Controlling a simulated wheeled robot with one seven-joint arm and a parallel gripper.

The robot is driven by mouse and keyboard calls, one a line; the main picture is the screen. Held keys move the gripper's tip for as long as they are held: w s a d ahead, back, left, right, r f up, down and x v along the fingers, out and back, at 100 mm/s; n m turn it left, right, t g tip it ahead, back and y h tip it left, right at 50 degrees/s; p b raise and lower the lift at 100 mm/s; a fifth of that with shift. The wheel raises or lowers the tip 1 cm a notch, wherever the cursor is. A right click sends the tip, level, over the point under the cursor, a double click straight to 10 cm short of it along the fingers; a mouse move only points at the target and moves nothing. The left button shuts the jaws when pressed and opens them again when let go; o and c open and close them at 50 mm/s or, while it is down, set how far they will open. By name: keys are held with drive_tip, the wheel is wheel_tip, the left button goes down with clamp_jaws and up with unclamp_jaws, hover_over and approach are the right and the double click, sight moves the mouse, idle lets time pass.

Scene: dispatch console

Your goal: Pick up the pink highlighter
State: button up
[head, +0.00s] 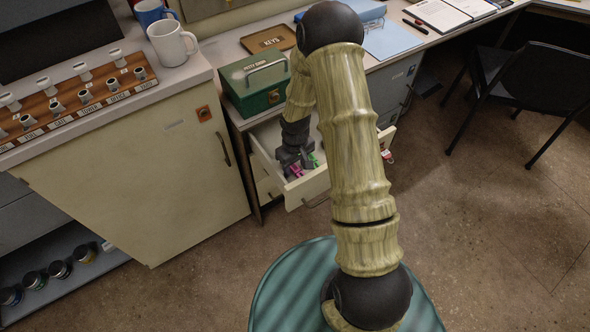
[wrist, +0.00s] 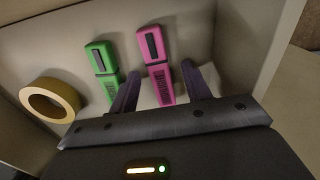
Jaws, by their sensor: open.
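The pink highlighter (wrist: 157,52) lies in an open drawer, in the upper middle of the wrist view. In the head view a pink piece of it (head: 296,171) shows beside my gripper. My gripper (wrist: 160,82) is open, with one finger on each side of the highlighter's lower part. The left finger lies between the pink highlighter and a green highlighter (wrist: 102,58). I cannot tell whether either finger touches the pink one. In the head view my gripper (head: 291,166) reaches down into the drawer (head: 308,190), and the arm hides part of the inside.
A roll of tan tape (wrist: 27,98) lies left of the green highlighter in the drawer. The drawer walls stand close around my gripper. A green cash box (head: 255,85) sits on the counter above. A cabinet (head: 150,175) stands to the left. The floor to the right is clear up to a black chair (head: 535,85).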

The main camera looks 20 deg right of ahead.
sight(295, 168)
idle(0.4)
clamp_jaws()
drive_tip(key=shift+r, duration=0.15)
wheel_tip(295, 168, up, 10)
drive_tip(key=p, duration=0.1)
drive_tip(key=shift+p, duration=0.35)
idle(0.4)
